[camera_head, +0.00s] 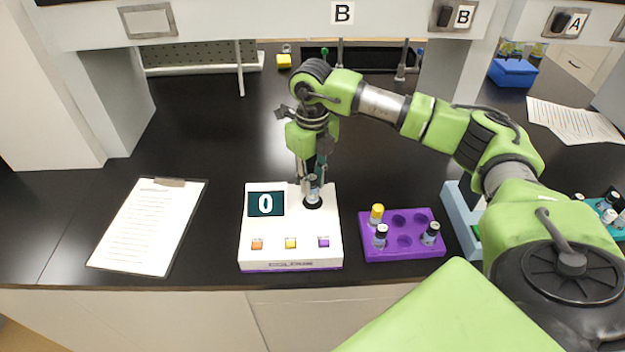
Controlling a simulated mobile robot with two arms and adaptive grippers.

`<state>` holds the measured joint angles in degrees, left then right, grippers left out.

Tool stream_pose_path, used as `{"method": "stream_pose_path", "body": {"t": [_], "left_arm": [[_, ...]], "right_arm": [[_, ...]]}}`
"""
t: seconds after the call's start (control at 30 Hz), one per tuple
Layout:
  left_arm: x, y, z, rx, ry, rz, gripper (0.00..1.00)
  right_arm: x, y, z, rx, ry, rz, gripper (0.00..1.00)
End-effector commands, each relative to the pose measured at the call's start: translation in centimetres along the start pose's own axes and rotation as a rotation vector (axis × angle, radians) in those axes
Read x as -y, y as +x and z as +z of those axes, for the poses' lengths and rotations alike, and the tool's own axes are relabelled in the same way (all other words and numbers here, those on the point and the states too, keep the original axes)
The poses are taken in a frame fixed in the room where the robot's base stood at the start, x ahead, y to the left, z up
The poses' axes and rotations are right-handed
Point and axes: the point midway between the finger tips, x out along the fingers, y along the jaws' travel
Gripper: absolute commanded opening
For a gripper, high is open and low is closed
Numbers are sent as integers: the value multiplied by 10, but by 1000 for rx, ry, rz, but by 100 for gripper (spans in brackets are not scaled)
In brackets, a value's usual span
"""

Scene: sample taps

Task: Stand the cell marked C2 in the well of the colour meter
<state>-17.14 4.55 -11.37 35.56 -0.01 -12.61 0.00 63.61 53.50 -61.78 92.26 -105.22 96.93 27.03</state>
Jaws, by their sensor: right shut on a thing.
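The colour meter (291,256) is a white box with a dark display reading 0 and three coloured buttons, near the front edge of the bench. My right gripper (311,178) points down over its well (313,203), at the upper right of the meter. It is shut on a small glass cell (313,187), which is upright at the dark well. I cannot tell whether its foot is inside the well or just above it. The mark on the cell is too small to read. My left gripper is not in view.
A purple rack (403,251) to the right holds a yellow-capped cell (377,214) and two others, with some empty holes. A clipboard (149,226) lies at the left. A pale blue tray (461,219) stands beside the rack, partly behind my arm.

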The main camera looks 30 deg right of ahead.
Motion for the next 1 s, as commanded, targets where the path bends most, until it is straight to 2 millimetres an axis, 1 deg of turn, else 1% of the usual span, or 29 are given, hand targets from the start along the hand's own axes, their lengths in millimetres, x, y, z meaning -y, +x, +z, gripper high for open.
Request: {"method": "stream_pose_path", "body": {"t": [0.33,0.67,1.0], "left_arm": [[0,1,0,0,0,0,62],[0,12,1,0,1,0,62],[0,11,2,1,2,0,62]], "right_arm": [[0,1,0,0,0,0,6],[0,14,-1,0,0,0,6],[0,14,-1,0,0,0,6]]}}
